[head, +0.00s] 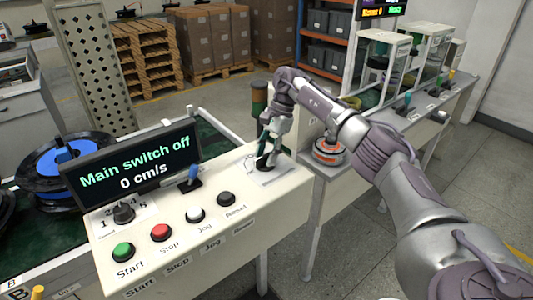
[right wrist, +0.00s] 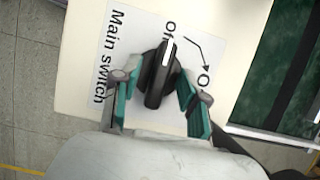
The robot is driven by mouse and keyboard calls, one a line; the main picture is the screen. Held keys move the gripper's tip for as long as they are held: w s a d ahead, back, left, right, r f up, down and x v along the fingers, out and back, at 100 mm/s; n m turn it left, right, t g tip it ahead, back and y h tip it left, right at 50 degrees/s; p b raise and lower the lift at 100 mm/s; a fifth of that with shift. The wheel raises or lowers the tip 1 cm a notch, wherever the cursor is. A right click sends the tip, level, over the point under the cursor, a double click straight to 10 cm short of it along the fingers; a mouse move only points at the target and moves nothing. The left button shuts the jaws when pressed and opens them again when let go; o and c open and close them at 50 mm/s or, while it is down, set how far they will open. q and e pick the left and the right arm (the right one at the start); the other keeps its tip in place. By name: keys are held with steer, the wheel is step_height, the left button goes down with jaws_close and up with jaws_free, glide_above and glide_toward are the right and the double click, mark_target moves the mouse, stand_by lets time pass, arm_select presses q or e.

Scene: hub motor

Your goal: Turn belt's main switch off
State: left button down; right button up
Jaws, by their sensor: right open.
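The main switch is a black rotary knob (right wrist: 158,78) on a white label marked "Main switch". In the right wrist view its white pointer line faces a partly hidden word starting with "O"; a second word beginning with "O" is partly covered by a finger. My right gripper (right wrist: 157,92) is open, with its green fingers on either side of the knob; contact is unclear. In the head view the right gripper (head: 266,158) is over the panel's far right end. The display (head: 133,165) reads "Main switch off" and "0 cm/s". My left gripper is out of view.
The cream control panel (head: 215,243) carries a green Start button (head: 122,252), a red Stop button (head: 161,232), white and black buttons, a selector knob (head: 123,212) and a blue-handled lever (head: 191,178). An orange-and-white round device (head: 328,151) stands right of the gripper.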

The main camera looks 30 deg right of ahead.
steer(key=v, duration=1.2)
